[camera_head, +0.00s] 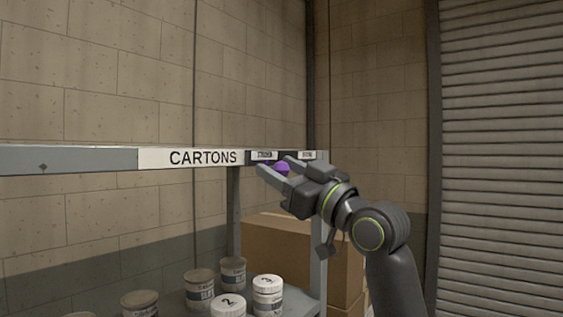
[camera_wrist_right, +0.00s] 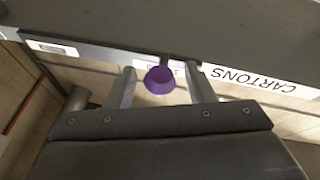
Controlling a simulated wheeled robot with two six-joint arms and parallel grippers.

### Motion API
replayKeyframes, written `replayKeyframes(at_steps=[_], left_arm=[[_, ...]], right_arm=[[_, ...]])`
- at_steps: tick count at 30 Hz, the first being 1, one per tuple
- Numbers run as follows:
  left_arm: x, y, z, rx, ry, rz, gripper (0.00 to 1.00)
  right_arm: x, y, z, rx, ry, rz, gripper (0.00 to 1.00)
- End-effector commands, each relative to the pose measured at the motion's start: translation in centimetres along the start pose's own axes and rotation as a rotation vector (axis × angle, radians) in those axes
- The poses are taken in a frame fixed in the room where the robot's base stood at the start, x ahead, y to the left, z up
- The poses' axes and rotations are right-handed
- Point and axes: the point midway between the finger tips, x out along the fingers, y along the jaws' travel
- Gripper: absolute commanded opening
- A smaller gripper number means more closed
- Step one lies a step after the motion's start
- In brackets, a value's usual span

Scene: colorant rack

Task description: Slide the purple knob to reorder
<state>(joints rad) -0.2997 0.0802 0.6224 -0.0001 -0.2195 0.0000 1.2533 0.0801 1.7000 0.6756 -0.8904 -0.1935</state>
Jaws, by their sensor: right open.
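The purple knob (camera_head: 281,168) sits on the front edge of the shelf rail, right of the CARTONS label (camera_head: 203,157). It also shows in the right wrist view (camera_wrist_right: 159,79), between the two finger tips. My right gripper (camera_head: 274,166) is open, with one finger on each side of the knob. I cannot tell whether the fingers touch it. Small labels, one on the left (camera_head: 264,155) and one on the right (camera_head: 307,155), flank the knob; their text is too small to read fully. My left gripper is not in view.
Several white tubs, one numbered 3 (camera_head: 268,291), stand on the lower shelf. A cardboard box (camera_head: 275,248) stands behind the rack post (camera_head: 317,240). A block wall is behind the rack, and a ribbed shutter (camera_head: 500,150) is at the right.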

Motion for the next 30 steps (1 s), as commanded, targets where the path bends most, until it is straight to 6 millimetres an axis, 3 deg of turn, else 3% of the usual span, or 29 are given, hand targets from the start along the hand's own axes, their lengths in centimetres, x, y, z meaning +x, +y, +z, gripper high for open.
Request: replayKeyframes(at_steps=[10,21,30], left_arm=[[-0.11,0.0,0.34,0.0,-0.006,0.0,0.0],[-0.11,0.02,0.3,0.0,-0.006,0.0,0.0],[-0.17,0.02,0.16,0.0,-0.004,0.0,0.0]], right_arm=[[0.34,-0.02,0.02,-0.001,0.0,0.0,0.47],[0.31,0.0,0.02,0.0,0.0,0.0,0.0],[0.4,0.93,0.24,-0.001,-0.001,0.003,0.0]])
